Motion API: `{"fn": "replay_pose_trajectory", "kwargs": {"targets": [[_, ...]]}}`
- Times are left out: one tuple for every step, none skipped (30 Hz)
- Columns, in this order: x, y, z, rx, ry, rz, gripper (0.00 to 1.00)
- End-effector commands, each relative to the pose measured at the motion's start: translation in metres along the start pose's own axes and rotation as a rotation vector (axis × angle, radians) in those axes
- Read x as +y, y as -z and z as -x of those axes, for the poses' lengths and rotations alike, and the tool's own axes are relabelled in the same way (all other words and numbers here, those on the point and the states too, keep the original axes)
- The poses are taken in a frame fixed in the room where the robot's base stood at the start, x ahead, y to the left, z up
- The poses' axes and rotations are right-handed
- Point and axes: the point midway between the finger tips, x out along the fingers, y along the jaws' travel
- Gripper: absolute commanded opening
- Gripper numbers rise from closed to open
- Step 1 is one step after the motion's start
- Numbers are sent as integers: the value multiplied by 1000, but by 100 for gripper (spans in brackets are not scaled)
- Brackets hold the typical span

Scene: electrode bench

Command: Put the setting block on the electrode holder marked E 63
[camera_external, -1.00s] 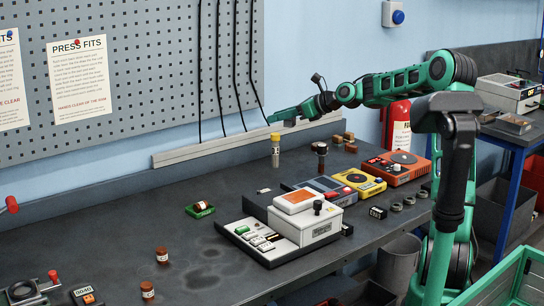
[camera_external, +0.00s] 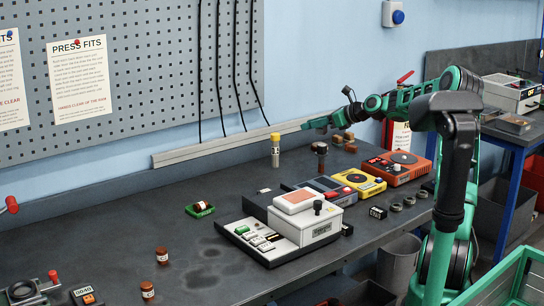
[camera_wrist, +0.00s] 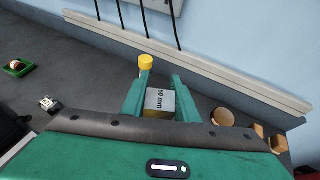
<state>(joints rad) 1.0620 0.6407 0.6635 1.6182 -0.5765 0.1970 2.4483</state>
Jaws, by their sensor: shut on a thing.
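My gripper (camera_external: 315,124) is raised over the back of the bench, near the wall rail. In the wrist view its green fingers (camera_wrist: 152,97) are shut on a pale metal block marked "50 mm" (camera_wrist: 160,103), which I take for the setting block. A cylinder with a yellow cap (camera_external: 275,150) stands upright on the bench left of my gripper; its cap (camera_wrist: 146,62) shows beyond the left finger in the wrist view. A dark round-topped piece (camera_external: 320,155) stands to its right. I cannot read an E 63 mark anywhere, so I cannot tell which thing is that holder.
Brown blocks (camera_external: 348,147) lie at the back right. A white instrument (camera_external: 302,222), a yellow unit (camera_external: 360,181) and an orange unit (camera_external: 397,168) occupy the middle and right. A green tray (camera_external: 200,209) lies left; much of the bench around it is clear.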

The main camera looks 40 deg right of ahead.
Motion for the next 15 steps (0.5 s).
{"fn": "replay_pose_trajectory", "kwargs": {"targets": [[-2,0,0,-3,0,2,0],[-3,1,0,-3,0,2,0],[-4,2,-1,-2,0,2,0],[-4,3,-1,-2,-1,2,0],[-4,5,-2,-2,-1,2,0],[-4,8,-4,-2,-1,1,0],[-4,11,-5,-2,-2,0,0],[-4,15,-6,-2,-2,-1,0],[-4,20,-8,-1,-2,-1,0],[-4,24,-10,-1,-2,0,0],[-4,28,-12,-1,-1,0,0],[-4,33,-13,-2,-1,-1,0],[-4,35,-15,-2,-1,-1,0],[-4,37,-15,-2,0,0,0],[-4,39,-16,-2,0,1,0]]}}
